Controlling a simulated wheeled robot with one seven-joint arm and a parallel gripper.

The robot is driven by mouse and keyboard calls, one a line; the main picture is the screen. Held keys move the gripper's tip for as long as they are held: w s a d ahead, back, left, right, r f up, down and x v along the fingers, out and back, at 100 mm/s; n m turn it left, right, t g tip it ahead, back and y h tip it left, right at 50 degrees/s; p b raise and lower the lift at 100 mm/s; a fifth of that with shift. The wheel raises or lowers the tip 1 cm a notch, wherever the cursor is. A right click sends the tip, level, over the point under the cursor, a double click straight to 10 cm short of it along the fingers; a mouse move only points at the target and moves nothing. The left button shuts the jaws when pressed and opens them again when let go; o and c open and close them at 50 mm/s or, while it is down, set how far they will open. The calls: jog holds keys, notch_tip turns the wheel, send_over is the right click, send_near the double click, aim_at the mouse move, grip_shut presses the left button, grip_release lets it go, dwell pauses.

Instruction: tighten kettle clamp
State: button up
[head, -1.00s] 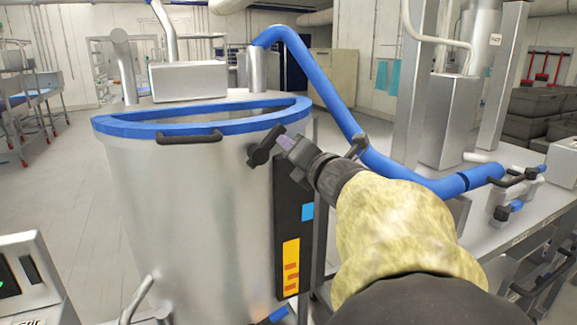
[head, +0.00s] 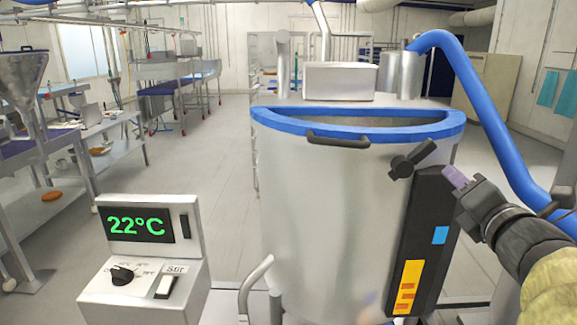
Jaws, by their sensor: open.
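The kettle (head: 330,210) is a large steel vessel with a blue rim (head: 330,130) and a black front handle (head: 338,138). The clamp (head: 412,158) is a small black knob or lever high on the kettle's right side, tilted up to the right. My gripper (head: 455,178) is right of the clamp and a little lower, apart from it in the picture. It is open, with pale purple fingertips and nothing visible between them. The wrist end is small in view, so the gap between the fingers is hard to make out.
A control box (head: 145,265) with a green 22°C display stands left of the kettle. A black panel (head: 420,240) with coloured labels runs down the kettle's right side. A thick blue hose (head: 480,110) arches behind my arm. Open floor (head: 190,150) lies at the left.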

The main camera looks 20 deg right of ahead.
jog(key=shift+w+f, duration=0.15)
jog(key=shift+w, duration=0.05)
jog(key=c, duration=0.6)
jog(key=w+a+f+m+g, duration=0.1)
jog(key=w+f+m, duration=0.1)
jog(key=f+m, duration=0.1)
jog(key=w+f+m+g, duration=0.1)
jog(key=w+f+m, duration=0.1)
jog(key=f+m, duration=0.1)
jog(key=w+a+f+m+g, duration=0.1)
jog(key=w+f+m, duration=0.2)
jog(key=shift+a+f+h, duration=0.1)
jog(key=shift+a+h, duration=0.2)
grip_shut()
jog(key=a+f+m+g+y, duration=0.4)
jog(key=a+f+m+g, duration=0.45)
jog(key=a+f, duration=0.75)
jog(key=s+a+f+m+g+y, duration=0.1)
jog(key=s+a+f+m+g, duration=0.2)
jog(key=s+a+f+m, duration=0.3)
notch_tip(320, 180, down, 3)
jog(key=shift+s+a+r+y, duration=0.1)
jog(key=shift+s+a+y, duration=0.3)
jog(key=shift+a, duration=0.45)
jog(key=shift+d, duration=0.1)
